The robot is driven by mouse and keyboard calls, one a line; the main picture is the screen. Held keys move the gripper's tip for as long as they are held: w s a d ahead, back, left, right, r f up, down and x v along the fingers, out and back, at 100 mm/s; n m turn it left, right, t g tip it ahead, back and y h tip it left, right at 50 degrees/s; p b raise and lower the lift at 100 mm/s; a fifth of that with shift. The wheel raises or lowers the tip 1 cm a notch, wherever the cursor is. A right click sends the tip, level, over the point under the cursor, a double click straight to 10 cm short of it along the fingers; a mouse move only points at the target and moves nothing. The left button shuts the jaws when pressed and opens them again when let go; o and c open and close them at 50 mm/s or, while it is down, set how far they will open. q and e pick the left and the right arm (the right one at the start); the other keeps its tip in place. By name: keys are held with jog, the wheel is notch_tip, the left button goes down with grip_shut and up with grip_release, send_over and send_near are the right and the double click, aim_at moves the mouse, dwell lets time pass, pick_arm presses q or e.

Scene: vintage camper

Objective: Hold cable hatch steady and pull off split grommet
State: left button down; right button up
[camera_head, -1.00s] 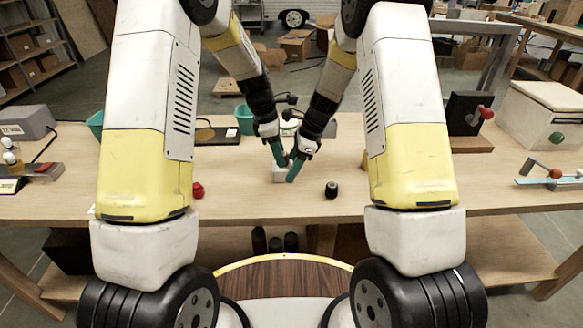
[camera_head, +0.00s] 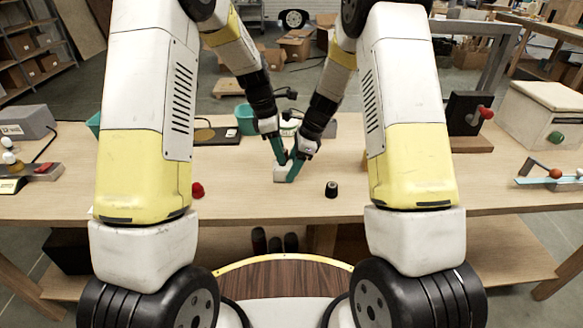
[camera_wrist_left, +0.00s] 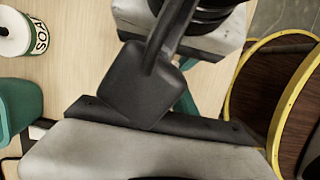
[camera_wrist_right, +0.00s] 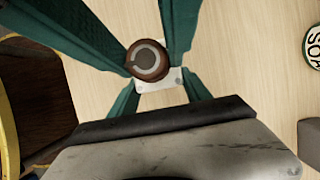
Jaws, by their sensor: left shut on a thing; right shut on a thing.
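The cable hatch (camera_head: 281,175) is a small white block low on the workbench; in the right wrist view its pale top plate (camera_wrist_right: 160,80) shows between teal fingers. The split grommet (camera_wrist_right: 148,62) is a round brown piece with a grey, notched ring, over the plate. My right gripper (camera_head: 293,173) is shut on the hatch, its fingers at the block's sides. My left gripper (camera_head: 282,158) is shut on the grommet, just above the hatch. In the left wrist view, the right gripper's dark body hides both pieces. I cannot tell whether grommet and hatch still touch.
A red knob (camera_head: 198,189) lies left of the hatch and a black cylinder (camera_head: 331,189) right of it. A teal bin (camera_head: 244,118) stands behind the left gripper. The front strip of the bench (camera_head: 245,205) is clear.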

aim_at(285, 150)
pick_arm(q)
jog(key=shift+v, duration=0.8)
jog(key=shift+d+r, duration=0.2)
jog(key=shift+d+v, duration=0.25)
jog(key=shift+v, duration=0.7)
jog(key=shift+d+v, duration=0.2)
jog(key=shift+v, duration=0.7)
jog(key=shift+r, duration=0.1)
pick_arm(e)
jog(key=o, duration=1.8)
jog(key=shift+c, duration=0.2)
